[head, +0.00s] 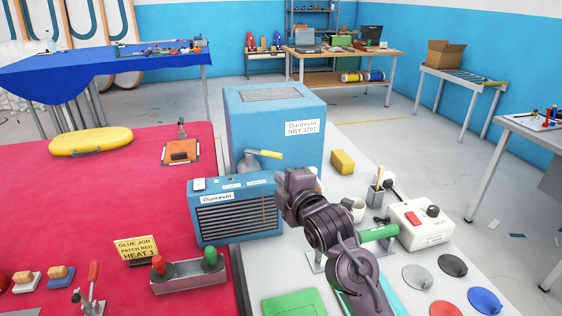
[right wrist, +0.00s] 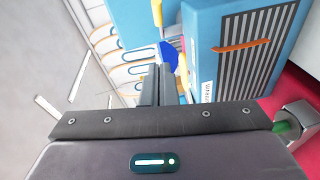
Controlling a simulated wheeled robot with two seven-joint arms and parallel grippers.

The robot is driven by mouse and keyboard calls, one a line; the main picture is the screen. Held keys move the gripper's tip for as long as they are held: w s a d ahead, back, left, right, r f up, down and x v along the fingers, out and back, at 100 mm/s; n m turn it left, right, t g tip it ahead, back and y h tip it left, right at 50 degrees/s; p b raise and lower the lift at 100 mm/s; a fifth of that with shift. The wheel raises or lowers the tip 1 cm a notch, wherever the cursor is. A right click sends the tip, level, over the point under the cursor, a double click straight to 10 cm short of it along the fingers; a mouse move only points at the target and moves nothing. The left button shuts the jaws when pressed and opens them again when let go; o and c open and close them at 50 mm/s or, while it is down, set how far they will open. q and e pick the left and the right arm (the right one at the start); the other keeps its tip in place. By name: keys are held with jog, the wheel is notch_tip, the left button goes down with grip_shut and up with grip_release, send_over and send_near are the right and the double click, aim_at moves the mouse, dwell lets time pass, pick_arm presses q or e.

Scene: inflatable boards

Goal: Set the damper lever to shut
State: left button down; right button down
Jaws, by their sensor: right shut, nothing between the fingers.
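The damper lever (head: 264,154) has a yellow handle and stands on top of the blue Dunrevin unit (head: 196,221) with the dark grille. In the head view the handle points to the right, and labels I cannot read lie on the unit's top. My right gripper (head: 298,187) is just right of the unit and lever, apart from the handle; its fingertips are hard to make out there. In the right wrist view the fingers (right wrist: 157,85) are together and empty, with a yellow piece, likely the handle (right wrist: 157,12), beyond them. My left gripper is not in view.
A large blue box (head: 265,125) stands behind the unit. A red-and-green button box (head: 188,276) sits in front. On the grey bench at right are a yellow block (head: 343,161), a cup (head: 358,208) and a white control box (head: 421,226). The red table holds an orange clamp board (head: 181,151).

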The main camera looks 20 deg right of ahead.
jog(key=p, duration=0.2)
send_near(269, 155)
jog(key=w+a, duration=0.1)
jog(key=a, duration=0.1)
jog(key=w+a, duration=0.1)
jog(key=w, duration=0.1)
jog(key=shift+a, duration=0.4)
jog(key=w+d, duration=0.1)
jog(key=w+d+f+p, duration=0.1)
jog(key=w, duration=0.1)
jog(key=shift+d, duration=0.25)
jog(key=shift+d, duration=0.15)
